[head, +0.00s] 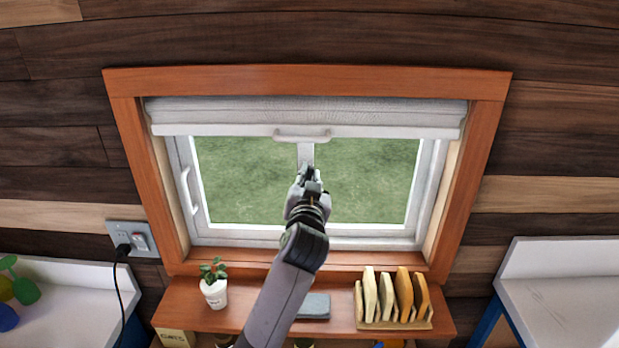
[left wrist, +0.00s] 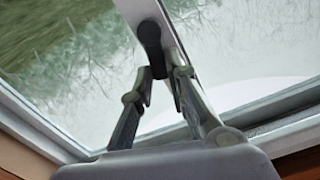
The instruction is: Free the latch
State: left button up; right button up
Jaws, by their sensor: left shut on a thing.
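The window (head: 415,232) has a white frame with a central upright (head: 305,152). The latch (left wrist: 150,36) is a dark, rounded piece on this upright in the left wrist view, with a dark lever running down from it. My left gripper (head: 307,172) is at the upright in the head view, hiding the latch there. In the left wrist view my left gripper (left wrist: 162,76) is shut on the latch lever, with a finger on each side. My right gripper is not in view.
A white blind (head: 230,115) with a handle (head: 302,134) hangs rolled up above. The wooden shelf (head: 250,309) below carries a potted plant (head: 214,286), a grey block (head: 314,305) and a rack of boards (head: 393,298). A plugged-in cable (head: 121,285) hangs at left.

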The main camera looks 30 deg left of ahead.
pick_arm(q)
grip_shut()
jog(key=n, duration=0.1)
jog(key=n+b, duration=0.1)
jog(key=a+n, duration=0.1)
jog(key=shift+s+b, duration=0.3)
jog(key=shift+b, duration=0.05)
jog(key=o, duration=0.6)
grip_release()
